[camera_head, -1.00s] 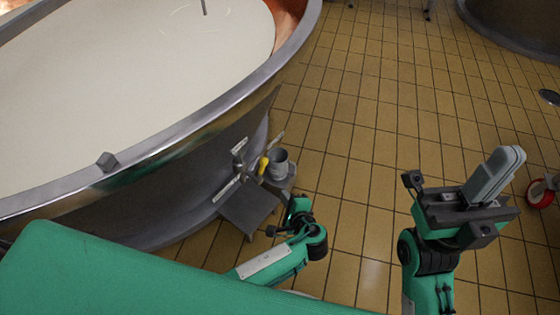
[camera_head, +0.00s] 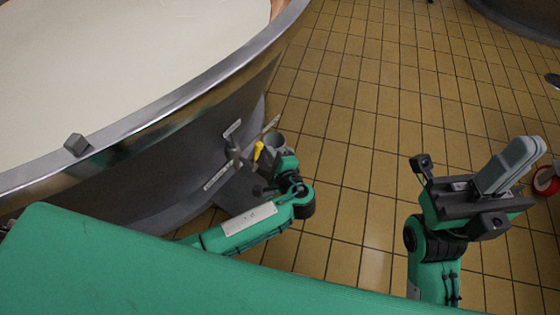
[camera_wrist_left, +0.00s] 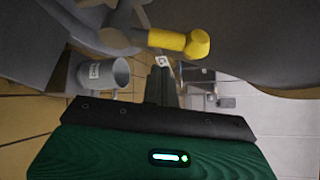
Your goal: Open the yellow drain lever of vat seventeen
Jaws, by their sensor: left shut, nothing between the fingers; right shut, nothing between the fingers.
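The yellow drain lever (camera_head: 258,151) sticks out from a valve low on the side of the large vat (camera_head: 187,104). The lever also shows in the left wrist view (camera_wrist_left: 180,41), sideways above the fingertips. My left gripper is beside the valve; its shut, empty fingers (camera_wrist_left: 161,80) show in the wrist view, apparently apart from the lever. In the head view my left arm hides its fingers. My right gripper (camera_head: 515,163) is shut and empty, away to the right over the floor. No vat number is readable.
Pale liquid (camera_head: 110,60) fills the vat. Tiled floor (camera_head: 370,130) is open to the right. A red and white object (camera_head: 546,181) lies at the right edge.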

